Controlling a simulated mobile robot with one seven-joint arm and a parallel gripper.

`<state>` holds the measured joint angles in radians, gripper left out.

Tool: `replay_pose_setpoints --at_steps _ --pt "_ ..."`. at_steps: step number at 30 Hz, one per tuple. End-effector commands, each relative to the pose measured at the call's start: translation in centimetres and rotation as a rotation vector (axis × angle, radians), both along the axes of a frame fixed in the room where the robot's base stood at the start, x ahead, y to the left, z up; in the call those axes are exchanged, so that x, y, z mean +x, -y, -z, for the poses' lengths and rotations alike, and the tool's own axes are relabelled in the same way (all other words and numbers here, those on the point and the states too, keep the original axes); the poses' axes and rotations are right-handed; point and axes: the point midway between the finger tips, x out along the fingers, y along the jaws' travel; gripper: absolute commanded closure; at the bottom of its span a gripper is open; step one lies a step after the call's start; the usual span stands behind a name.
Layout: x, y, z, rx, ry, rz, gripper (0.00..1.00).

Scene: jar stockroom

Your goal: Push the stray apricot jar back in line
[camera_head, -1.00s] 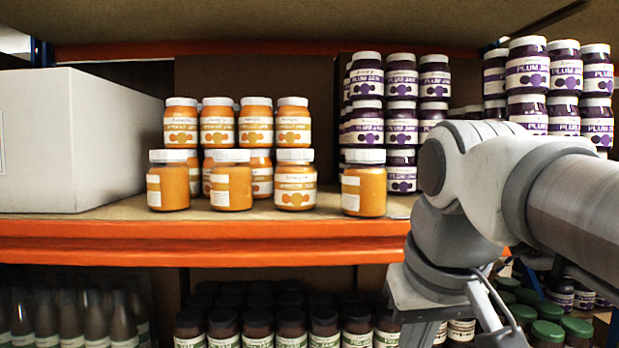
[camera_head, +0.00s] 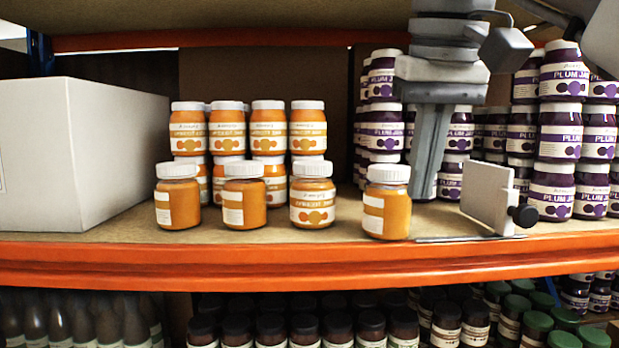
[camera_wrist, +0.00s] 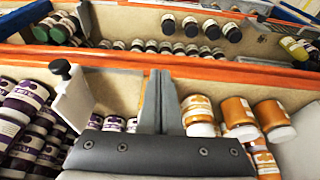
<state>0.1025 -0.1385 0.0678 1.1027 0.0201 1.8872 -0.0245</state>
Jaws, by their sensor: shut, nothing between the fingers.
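The stray apricot jar (camera_head: 387,210), orange with a white lid, stands upright near the shelf's front edge. A gap separates it from the other front apricot jars (camera_head: 313,202) to its left. My gripper (camera_head: 424,196) points down just right of the stray jar and slightly farther back, its fingers shut and empty.
A white divider plate (camera_head: 488,197) with a black knob (camera_head: 523,216) stands right of my gripper. Stacked plum jars (camera_head: 555,135) stand behind and to the right. A white box (camera_head: 75,155) fills the left. The orange shelf edge (camera_head: 300,262) runs along the front.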

Motion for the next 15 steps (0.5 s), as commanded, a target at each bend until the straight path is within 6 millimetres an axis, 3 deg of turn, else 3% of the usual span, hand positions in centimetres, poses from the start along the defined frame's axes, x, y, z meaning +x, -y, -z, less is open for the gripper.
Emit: replay_pose_setpoints --at_steps 12,15 --pt "2.2 0.0 7.9 0.0 -0.002 -0.001 1.0" --pt "3.9 0.0 7.4 0.001 -0.001 -0.001 1.0"
